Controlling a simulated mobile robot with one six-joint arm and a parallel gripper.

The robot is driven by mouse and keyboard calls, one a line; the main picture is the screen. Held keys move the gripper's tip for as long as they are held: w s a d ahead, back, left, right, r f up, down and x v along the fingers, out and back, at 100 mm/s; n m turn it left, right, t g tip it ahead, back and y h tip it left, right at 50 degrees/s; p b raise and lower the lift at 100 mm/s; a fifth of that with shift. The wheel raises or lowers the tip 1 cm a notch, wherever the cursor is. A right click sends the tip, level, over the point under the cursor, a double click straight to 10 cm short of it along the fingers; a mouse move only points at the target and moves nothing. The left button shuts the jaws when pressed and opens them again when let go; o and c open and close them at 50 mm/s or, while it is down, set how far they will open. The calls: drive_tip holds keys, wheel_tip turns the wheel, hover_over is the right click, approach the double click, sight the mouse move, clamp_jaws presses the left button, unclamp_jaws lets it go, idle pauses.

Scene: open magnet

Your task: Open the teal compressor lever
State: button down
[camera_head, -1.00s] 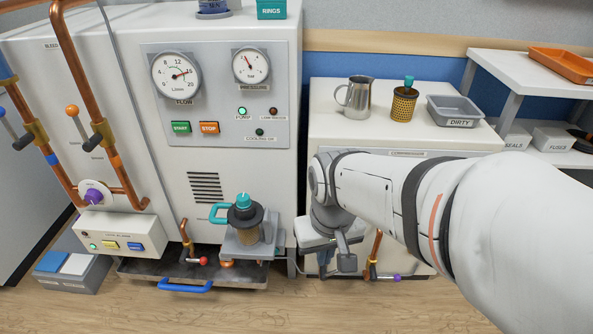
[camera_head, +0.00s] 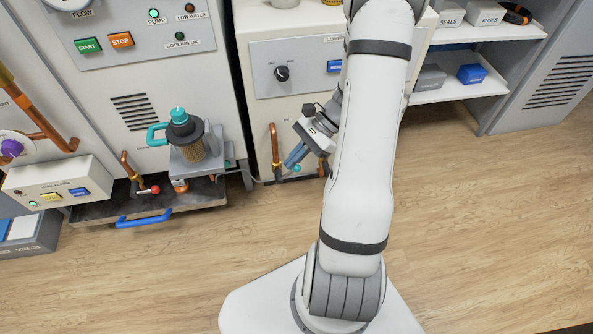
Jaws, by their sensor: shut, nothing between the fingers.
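The teal lever (camera_head: 297,168) shows as a small teal tip low on the front of the compressor cabinet, beside a copper pipe (camera_head: 275,150). Its handle and valve are partly hidden by my gripper. My gripper (camera_head: 289,163) is shut and empty. Its blue-grey fingers point down and left, just above and beside the teal tip. I cannot tell whether they touch it. The compressor panel (camera_head: 262,82) with a dark knob (camera_head: 282,73) is above.
At left, a machine carries a teal-handled filter unit (camera_head: 185,140), a red-tipped lever (camera_head: 155,189) and a tray with a blue handle (camera_head: 143,218). Shelves with boxes (camera_head: 472,74) stand at right. The wooden floor (camera_head: 480,220) in front is clear.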

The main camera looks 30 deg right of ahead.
drive_tip(key=s+d+f+m+t+b, duration=0.1)
drive_tip(key=d+f+m+t, duration=0.5)
drive_tip(key=f+m, duration=0.4)
drive_tip(key=s+d+f+m+t+b, duration=0.1)
drive_tip(key=d+f+m+t, duration=0.6)
drive_tip(key=f, duration=0.8)
drive_tip(key=d+m, duration=0.1)
drive_tip(key=m, duration=0.2)
drive_tip(key=shift+s+f+t, duration=0.2)
drive_tip(key=shift+f+t, duration=0.1)
drive_tip(key=shift+f, duration=0.1)
drive_tip(key=shift+a, duration=0.1)
drive_tip(key=w+d+r+b+x, duration=0.1)
drive_tip(key=b+x, duration=0.5)
drive_tip(key=x, duration=0.7)
drive_tip(key=shift+d+r, duration=0.2)
drive_tip(key=shift+r, duration=0.2)
drive_tip(key=shift+w, duration=0.15)
